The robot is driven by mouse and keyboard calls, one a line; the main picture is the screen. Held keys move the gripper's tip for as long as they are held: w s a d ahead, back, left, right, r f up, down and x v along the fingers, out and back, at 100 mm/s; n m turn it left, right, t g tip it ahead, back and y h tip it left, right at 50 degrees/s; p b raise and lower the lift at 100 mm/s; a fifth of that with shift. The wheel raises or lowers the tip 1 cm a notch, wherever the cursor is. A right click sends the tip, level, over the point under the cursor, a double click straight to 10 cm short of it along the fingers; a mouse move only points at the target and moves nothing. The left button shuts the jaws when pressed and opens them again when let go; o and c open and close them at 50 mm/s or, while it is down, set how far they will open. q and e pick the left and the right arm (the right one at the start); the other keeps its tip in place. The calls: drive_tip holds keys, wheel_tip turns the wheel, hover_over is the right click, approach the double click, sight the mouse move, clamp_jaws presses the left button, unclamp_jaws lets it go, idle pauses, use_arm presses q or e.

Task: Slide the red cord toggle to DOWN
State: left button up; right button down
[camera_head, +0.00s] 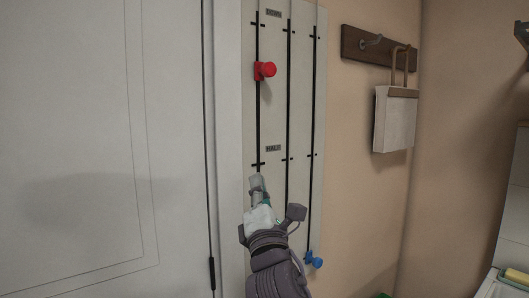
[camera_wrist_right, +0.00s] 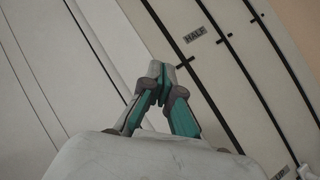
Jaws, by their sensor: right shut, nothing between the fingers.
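The red cord toggle (camera_head: 267,70) sits on the leftmost black cord line of the pale wall panel (camera_head: 302,130). It is between the upper label (camera_head: 273,13), which seems to read DOWN, and the HALF label (camera_head: 273,148), nearer the upper one. My right gripper (camera_head: 257,180) is shut and empty, over the same line just below HALF, well below the red toggle. In the right wrist view its closed fingertips (camera_wrist_right: 160,75) are in front of the panel, left of the HALF label (camera_wrist_right: 195,34). The red toggle is out of that view. My left gripper is not in view.
A blue toggle (camera_head: 314,260) sits low on the rightmost line. A white door (camera_head: 90,130) stands left of the panel. A wooden hook rail (camera_head: 357,46) with a hanging pale item (camera_head: 394,122) is on the wall to the right. The panel between gripper and red toggle is clear.

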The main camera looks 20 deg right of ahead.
drive_tip(key=w+d+r+p, duration=0.2)
drive_tip(key=w+d+r, duration=0.1)
drive_tip(key=w+r, duration=0.2)
drive_tip(key=shift+w, duration=0.2)
